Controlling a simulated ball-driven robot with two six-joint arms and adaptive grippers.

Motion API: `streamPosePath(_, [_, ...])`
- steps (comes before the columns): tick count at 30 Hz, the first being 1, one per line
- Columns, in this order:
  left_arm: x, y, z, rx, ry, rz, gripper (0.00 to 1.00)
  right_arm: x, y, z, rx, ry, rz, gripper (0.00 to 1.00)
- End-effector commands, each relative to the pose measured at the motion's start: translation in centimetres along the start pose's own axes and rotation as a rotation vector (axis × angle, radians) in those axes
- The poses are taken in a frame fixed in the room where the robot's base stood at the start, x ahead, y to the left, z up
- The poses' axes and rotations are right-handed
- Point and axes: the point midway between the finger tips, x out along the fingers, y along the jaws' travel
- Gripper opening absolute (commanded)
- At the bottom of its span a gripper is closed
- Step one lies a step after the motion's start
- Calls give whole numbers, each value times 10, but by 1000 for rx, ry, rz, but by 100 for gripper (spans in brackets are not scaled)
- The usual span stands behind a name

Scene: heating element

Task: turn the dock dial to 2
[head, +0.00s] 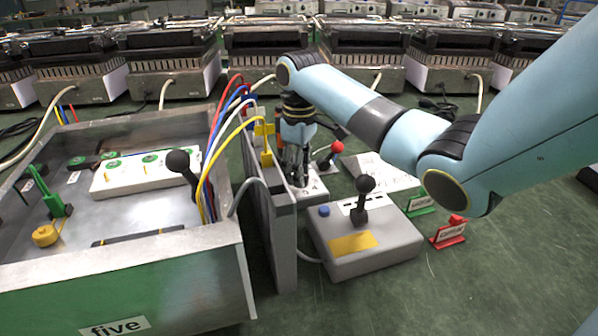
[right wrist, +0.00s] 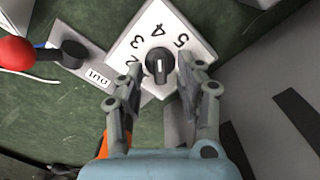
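The dock dial is a black round knob (right wrist: 160,66) on a white square plate (right wrist: 150,30) in the right wrist view. The digits 2, 3, 4 and 5 show around it. A light bar crosses the knob; I cannot tell which digit it marks. My right gripper (right wrist: 160,77) is open, with one finger on each side of the knob and visible gaps beside it. In the head view, my right gripper (head: 294,172) points down at the white dial plate (head: 312,190) and hides the knob. My left gripper is not in view.
A grey panel (head: 270,215) stands close to the left of the dial. A grey joystick box (head: 365,245) is in front of it, and a red-ball lever (head: 336,147) is behind it to the right. An open metal box (head: 130,250) with cables fills the left.

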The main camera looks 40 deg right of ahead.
Motion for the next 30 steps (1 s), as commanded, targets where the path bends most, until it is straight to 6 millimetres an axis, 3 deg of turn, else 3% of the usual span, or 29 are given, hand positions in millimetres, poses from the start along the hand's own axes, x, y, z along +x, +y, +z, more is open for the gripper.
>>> streamPosePath(5, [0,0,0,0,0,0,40,0,0,0,0,0,0,35])
streamPosePath(13, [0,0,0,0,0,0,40,-1,0,0,0,0,0,0])
streamPosePath(23, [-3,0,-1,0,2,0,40,-2,0,0,-11,1,-1,0])
streamPosePath(30, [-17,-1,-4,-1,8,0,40,-4,-1,0,-99,2,-2,0])
